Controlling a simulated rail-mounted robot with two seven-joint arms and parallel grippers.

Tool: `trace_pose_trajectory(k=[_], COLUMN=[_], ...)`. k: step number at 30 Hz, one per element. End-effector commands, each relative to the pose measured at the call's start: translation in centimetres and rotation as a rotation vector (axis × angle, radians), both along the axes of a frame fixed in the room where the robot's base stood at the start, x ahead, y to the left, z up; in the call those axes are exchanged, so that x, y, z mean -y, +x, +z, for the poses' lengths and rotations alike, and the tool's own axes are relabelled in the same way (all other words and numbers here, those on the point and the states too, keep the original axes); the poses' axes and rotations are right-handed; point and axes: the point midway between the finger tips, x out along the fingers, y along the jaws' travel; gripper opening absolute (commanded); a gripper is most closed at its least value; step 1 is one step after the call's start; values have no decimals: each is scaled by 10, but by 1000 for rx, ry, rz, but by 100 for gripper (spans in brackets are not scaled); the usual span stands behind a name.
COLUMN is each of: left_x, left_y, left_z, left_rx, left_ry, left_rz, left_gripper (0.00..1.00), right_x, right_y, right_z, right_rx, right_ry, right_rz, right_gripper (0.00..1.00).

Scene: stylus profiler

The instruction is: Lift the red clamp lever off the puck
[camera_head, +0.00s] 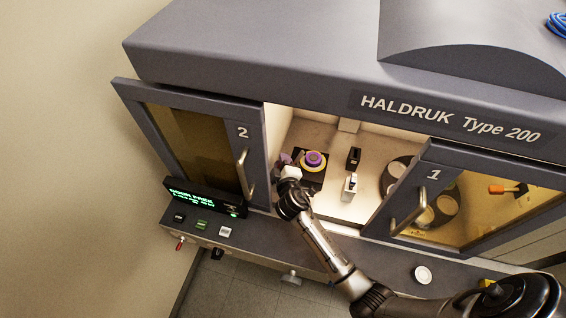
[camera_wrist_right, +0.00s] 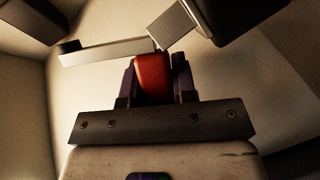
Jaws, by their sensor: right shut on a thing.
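The red clamp lever (camera_wrist_right: 152,78) shows in the right wrist view between the two dark fingers of my right gripper (camera_wrist_right: 156,82). The gripper is shut on it. A pale flat bar (camera_wrist_right: 105,52) and a grey block (camera_wrist_right: 175,26) lie just beyond its tip. In the head view my right gripper (camera_head: 287,161) reaches into the open middle bay, left of a round purple and yellow piece (camera_head: 314,160) on a dark base. The lever cannot be made out there, and I cannot tell whether this round piece is the puck. My left gripper is not in view.
Door 2 (camera_head: 256,150) stands left of the bay and door 1 (camera_head: 416,190) right of it. A small black and white item (camera_head: 350,184) and a round holder (camera_head: 394,172) stand farther right inside. The front ledge (camera_head: 270,240) runs below.

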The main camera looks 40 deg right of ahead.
Motion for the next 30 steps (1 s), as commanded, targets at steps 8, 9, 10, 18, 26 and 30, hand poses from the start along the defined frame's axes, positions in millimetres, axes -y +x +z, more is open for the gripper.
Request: trace_pose_trajectory(k=[8, 9, 10, 18, 26, 30], left_x=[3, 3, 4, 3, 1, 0], left_y=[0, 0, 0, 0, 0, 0], left_z=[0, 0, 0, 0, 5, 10], left_rx=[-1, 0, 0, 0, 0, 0], left_ry=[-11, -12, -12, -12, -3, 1], left_rz=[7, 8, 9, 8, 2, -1], left_gripper=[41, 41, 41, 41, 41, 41], right_x=[0, 0, 0, 0, 0, 0], right_y=[0, 0, 0, 0, 0, 0], right_z=[-1, -1, -1, 0, 19, 47], right_rx=[-4, -4, -4, -3, 2, 4], right_ry=[-4, -4, -4, -2, -2, -2], right_rz=[1, 1, 1, 0, 0, 1], right_gripper=[36, 40, 43, 51, 51, 51])
